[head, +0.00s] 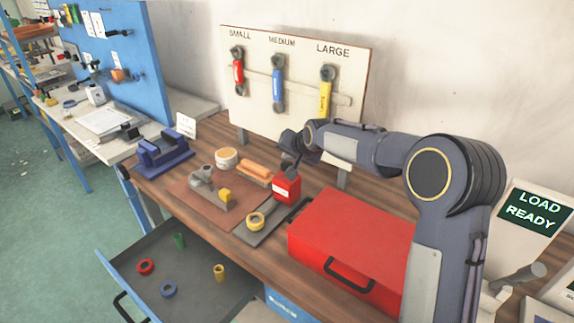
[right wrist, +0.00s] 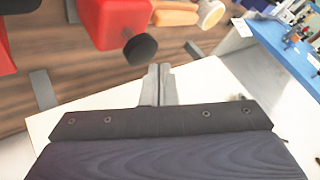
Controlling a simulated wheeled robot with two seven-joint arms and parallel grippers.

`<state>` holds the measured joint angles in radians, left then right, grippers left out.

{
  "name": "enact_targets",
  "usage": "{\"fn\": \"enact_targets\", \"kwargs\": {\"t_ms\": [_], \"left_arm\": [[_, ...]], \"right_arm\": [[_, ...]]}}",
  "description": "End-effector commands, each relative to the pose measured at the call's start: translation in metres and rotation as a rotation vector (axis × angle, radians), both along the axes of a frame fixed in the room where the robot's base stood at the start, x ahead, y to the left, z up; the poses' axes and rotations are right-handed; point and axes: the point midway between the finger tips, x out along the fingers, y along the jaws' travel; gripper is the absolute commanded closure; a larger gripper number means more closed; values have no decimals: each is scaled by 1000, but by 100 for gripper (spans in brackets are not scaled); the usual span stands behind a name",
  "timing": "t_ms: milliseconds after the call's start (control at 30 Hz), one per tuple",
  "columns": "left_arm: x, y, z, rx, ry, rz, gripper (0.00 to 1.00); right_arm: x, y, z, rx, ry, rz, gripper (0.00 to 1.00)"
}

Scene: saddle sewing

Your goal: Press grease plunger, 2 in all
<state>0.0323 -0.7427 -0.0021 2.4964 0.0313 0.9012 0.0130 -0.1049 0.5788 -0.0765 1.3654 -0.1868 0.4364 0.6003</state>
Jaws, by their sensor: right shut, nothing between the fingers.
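The red grease can (head: 286,190) stands on the workbench, just left of the red toolbox. In the right wrist view the can (right wrist: 118,22) has a round black plunger knob (right wrist: 140,50) on it. My right gripper (head: 292,172) is above the can in the head view, its fingers close to the can's top. In the right wrist view its shut, empty fingers (right wrist: 158,68) lie just beside the knob. I cannot tell whether they touch it. My left gripper is not in view.
The red toolbox (head: 350,245) stands right of the can. An open drawer (head: 205,255) juts out in front. A wrench board (head: 300,60) stands behind.

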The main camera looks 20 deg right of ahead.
Motion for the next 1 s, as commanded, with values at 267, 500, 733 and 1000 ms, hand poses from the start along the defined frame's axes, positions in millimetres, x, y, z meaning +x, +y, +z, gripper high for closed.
{"fn": "enact_targets", "kwargs": {"t_ms": [267,500,733,1000], "left_arm": [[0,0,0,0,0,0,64],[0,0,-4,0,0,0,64],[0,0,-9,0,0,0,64],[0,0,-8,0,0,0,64]], "right_arm": [[0,0,0,0,0,0,100],[0,0,-4,0,0,0,100],[0,0,-9,0,0,0,100],[0,0,-9,0,0,0,100]]}}
